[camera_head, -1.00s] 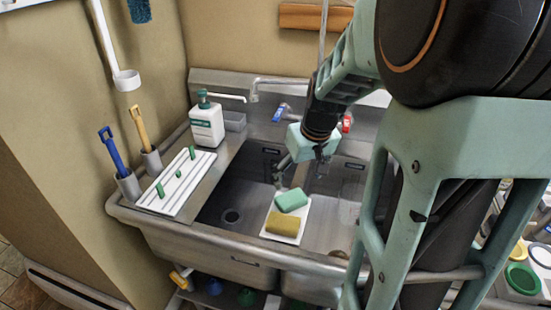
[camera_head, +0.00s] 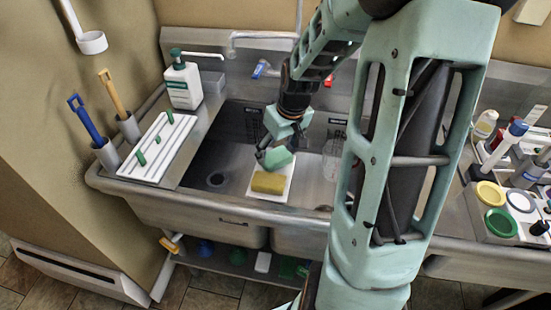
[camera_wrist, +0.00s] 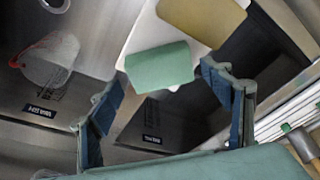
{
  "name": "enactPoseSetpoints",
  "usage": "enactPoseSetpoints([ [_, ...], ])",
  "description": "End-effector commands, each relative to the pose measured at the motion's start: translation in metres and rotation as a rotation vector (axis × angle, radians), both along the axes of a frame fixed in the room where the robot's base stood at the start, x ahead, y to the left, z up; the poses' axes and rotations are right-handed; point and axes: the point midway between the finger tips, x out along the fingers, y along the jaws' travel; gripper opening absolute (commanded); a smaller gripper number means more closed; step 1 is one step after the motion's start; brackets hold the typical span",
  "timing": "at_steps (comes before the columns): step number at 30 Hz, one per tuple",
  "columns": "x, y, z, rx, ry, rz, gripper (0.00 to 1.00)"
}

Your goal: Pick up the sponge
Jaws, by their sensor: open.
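A green sponge (camera_head: 280,157) and a yellow-brown sponge (camera_head: 268,182) lie on a white board (camera_head: 284,196) on the divider between the two sink basins. The yellow sponge is nearer the front. My gripper (camera_head: 275,148) points down at the green sponge, its fingers open. In the wrist view the green sponge (camera_wrist: 160,68) shows ahead, between the two spread fingertips, with nothing gripped. I cannot tell whether a finger touches it. The yellow sponge (camera_wrist: 203,20) lies beyond it, partly cut off by the frame.
A clear vessel (camera_head: 333,152) stands in the right basin; the left basin (camera_head: 215,180) looks empty. A soap bottle (camera_head: 183,80) and a white rack (camera_head: 158,148) stand left. The faucet (camera_head: 265,38) is behind. Lidded containers (camera_head: 497,221) sit at right.

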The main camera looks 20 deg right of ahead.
Motion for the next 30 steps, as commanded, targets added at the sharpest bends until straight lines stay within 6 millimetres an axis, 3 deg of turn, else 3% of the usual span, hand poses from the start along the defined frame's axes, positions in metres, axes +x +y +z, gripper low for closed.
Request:
enactPoseSetpoints([
  [6, 0.007, 0.003, -0.024, 0.002, 0.000, 0.000, 0.72],
  [15, 0.009, 0.002, -0.027, 0.000, -0.001, 0.000, 0.72],
  [21, 0.008, 0.002, -0.027, 0.000, -0.001, -0.001, 0.51],
  [30, 0.008, 0.002, -0.026, 0.000, -0.001, -0.001, 0.48],
])
